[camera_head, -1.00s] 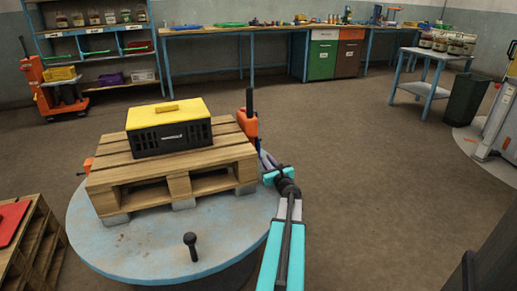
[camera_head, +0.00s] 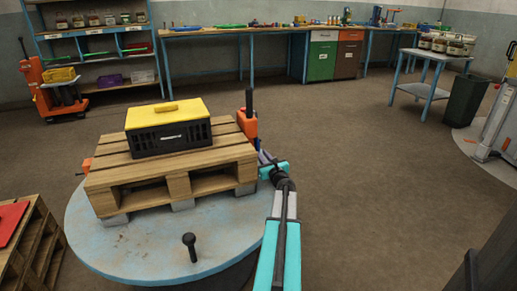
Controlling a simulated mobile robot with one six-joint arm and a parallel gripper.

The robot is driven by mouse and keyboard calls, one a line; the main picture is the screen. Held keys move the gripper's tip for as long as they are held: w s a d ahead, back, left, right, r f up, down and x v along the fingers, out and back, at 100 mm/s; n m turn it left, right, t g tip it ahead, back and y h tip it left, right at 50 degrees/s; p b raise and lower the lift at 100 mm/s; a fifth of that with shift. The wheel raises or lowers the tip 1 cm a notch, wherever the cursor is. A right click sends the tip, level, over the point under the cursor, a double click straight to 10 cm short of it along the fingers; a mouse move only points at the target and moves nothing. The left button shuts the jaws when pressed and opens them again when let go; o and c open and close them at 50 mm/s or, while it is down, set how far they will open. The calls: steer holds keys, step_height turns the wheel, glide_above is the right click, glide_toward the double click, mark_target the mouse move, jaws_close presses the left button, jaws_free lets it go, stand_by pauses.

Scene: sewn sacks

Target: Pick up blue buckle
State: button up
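I cannot make out a blue buckle for certain in the head view. My gripper (camera_head: 266,158) is small and dark at the far end of my teal and grey arm, just past the right edge of the wooden pallet (camera_head: 222,160). It is beside the pallet's right corner, below an orange clamp-like thing (camera_head: 247,124). A small bluish-purple patch shows at the gripper; I cannot tell whether it is part of the gripper or a separate thing. The fingers are too small and partly hidden to show their opening.
The pallet stands on a round blue-grey table (camera_head: 135,245) and bears a black crate with a yellow lid (camera_head: 168,112). A dark knob-headed post (camera_head: 190,247) stands at the table's front. A red item (camera_head: 10,222) lies on wood at left. The floor to the right is open.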

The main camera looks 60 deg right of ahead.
mark_target(259, 150)
steer(key=shift+b+x, duration=0.5)
steer(key=shift+x, duration=1.8)
jaws_close()
